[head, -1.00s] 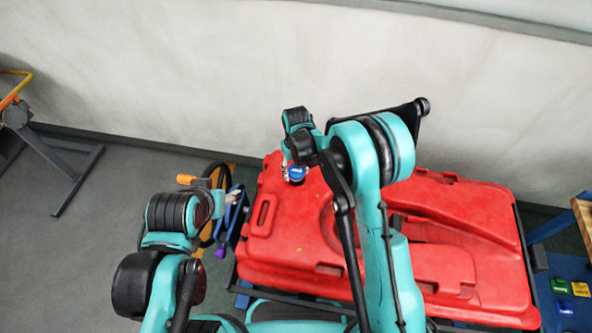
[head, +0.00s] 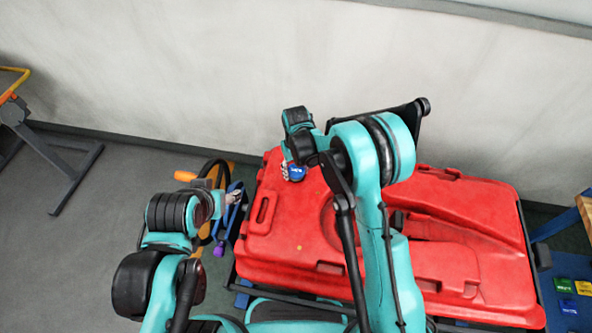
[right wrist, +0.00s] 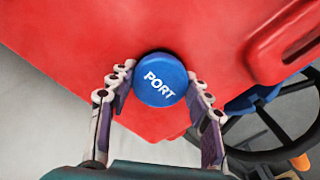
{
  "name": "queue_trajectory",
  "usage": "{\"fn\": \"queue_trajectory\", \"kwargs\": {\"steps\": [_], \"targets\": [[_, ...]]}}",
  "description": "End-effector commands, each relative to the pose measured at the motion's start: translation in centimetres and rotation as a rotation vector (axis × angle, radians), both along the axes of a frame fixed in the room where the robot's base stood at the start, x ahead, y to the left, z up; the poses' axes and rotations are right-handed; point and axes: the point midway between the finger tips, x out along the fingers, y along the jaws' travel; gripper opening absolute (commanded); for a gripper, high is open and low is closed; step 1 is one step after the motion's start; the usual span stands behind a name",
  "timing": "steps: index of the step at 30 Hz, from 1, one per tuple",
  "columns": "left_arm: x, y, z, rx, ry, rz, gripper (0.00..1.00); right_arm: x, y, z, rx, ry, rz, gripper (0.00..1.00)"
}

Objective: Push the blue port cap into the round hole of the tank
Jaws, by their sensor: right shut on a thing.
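The blue port cap (head: 297,173) is at the far left part of the red tank (head: 285,232). In the right wrist view the cap (right wrist: 160,79) shows its round face with the word PORT, in front of the tank's red surface (right wrist: 215,30). My right gripper (head: 289,171) is shut on the cap, with a finger on either side of it. The round hole does not show now; I cannot tell whether the cap touches the tank or sits in the hole. My left gripper (head: 233,197) is left of the tank, small and partly hidden, its opening unclear.
A black wheel (right wrist: 270,145) shows beside the tank in the right wrist view. Small green, yellow and blue blocks (head: 568,306) lie on a blue surface at the right. A grey stand (head: 62,170) is at the left. The wall is behind the tank.

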Motion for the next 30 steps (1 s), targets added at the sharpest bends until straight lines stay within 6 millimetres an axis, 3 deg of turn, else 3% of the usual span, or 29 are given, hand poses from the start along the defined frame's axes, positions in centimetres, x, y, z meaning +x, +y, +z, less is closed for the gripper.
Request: {"fn": "queue_trajectory", "kwargs": {"steps": [23,24,26,30], "targets": [[0.0,0.0,-0.24,0.0,0.0,0.0,0.53,-0.04,0.01,-0.28,0.0,0.001,0.0,0.3],[0.0,0.0,-0.24,0.0,0.0,0.0,0.53,-0.04,0.0,-0.29,0.0,0.001,0.0,0.54],[0.0,0.0,-0.26,0.0,0.0,0.0,0.53,-0.04,0.0,-0.29,0.0,0.001,0.0,0.7],[0.0,0.0,-0.24,0.0,0.0,0.0,0.53,-0.02,0.0,-0.27,0.0,0.001,0.0,0.73]]}}
